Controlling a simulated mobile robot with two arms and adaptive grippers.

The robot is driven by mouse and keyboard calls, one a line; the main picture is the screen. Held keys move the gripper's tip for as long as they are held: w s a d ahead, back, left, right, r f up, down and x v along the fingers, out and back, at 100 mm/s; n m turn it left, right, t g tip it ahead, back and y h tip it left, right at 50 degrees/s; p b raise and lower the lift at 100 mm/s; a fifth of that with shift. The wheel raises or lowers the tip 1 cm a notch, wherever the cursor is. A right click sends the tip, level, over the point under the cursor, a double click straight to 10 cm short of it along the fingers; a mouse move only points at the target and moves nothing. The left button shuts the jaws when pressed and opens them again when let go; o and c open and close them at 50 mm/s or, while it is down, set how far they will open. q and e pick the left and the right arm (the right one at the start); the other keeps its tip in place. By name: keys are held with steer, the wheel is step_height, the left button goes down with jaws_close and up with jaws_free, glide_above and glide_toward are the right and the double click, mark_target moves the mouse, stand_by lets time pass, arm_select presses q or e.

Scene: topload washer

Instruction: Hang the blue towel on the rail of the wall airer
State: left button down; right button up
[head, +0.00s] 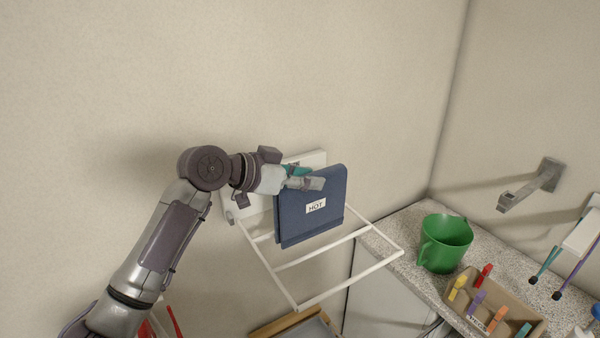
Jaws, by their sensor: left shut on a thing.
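The blue towel (312,220) is a dark blue folded panel with a white label reading "HOT", hanging upright in the middle of the view. My left gripper (308,181) is shut on it near its top edge, with a bit of teal showing at the fingers. The white wall airer (347,282) is folded out from the wall, with several rails. The towel is at the airer's wall side and hides part of its rails and wall plate. I cannot tell whether the towel touches a rail. My right gripper is not in view.
A green jug (445,243) stands on the speckled counter (400,232) at right. A tray (513,309) of coloured pegs is beside it. A grey wall bracket (532,186) sticks out at right. A wooden-edged box (295,326) is below the airer. The wall above is clear.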

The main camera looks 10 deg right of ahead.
arm_select(q)
steer(key=shift+s+d, duration=0.2)
steer(key=shift+s, duration=0.55)
steer(key=shift+s+d, duration=0.5)
steer(key=shift+s, duration=0.75)
steer(key=b, duration=0.5)
glide_above(321, 248)
steer(key=a, duration=0.2)
steer(key=shift+s+d+f, duration=0.1)
steer(key=shift+d+f, duration=0.05)
steer(key=shift+f, duration=1.7)
steer(key=shift+s+d+f, duration=0.1)
steer(key=shift+f, duration=1.75)
steer(key=shift+f+b, duration=2.05)
steer(key=shift+f, duration=2)
steer(key=c, duration=0.7)
jaws_free()
steer(key=shift+f, duration=0.1)
